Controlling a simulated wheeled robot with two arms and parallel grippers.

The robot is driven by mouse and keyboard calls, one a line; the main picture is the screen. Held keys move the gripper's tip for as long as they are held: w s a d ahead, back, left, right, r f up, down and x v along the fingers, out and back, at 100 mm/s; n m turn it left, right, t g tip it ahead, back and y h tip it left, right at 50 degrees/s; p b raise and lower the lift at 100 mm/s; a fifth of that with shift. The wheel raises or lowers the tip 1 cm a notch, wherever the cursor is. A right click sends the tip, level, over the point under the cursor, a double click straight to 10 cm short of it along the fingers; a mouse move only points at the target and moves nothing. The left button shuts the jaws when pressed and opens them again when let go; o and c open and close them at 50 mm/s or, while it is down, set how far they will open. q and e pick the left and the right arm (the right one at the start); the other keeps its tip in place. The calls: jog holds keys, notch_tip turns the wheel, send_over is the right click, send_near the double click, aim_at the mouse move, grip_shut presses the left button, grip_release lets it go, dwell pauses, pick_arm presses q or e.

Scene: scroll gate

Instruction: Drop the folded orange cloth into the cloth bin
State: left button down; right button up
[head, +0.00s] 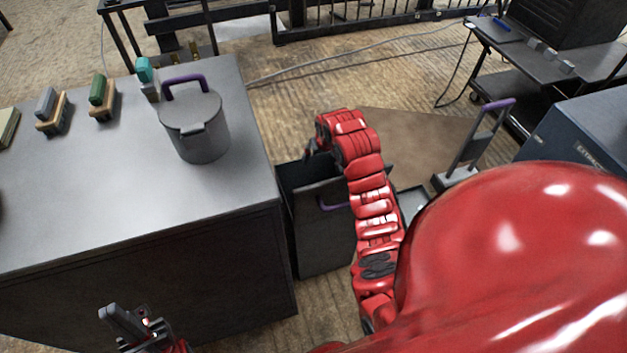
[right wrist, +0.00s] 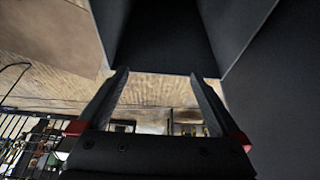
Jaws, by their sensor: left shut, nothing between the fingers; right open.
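A dark open-topped bin (head: 322,240) with a purple handle stands on the floor against the right side of the grey table; I take it for the cloth bin. My right arm reaches over it, and my right gripper (head: 309,150) is at its far upper edge. In the right wrist view this gripper (right wrist: 160,76) is open and empty, with dark bin-like walls (right wrist: 165,35) ahead of it. No orange cloth shows in either view; the bin's inside is mostly hidden. My left gripper (head: 122,318) is shut and empty, low in front of the table.
The grey table (head: 100,210) carries a lidded grey pot (head: 197,130) with a purple handle and several small blocks on stands, among them a green one (head: 98,88). A purple-handled dustpan-like tool (head: 478,145) and a dark blue box (head: 580,140) stand to the right.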

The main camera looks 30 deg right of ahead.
jog(key=p+v, duration=0.8)
jog(key=v, duration=0.9)
jog(key=shift+r+p, duration=0.2)
jog(key=shift+p, duration=0.1)
jog(key=shift+s, duration=0.1)
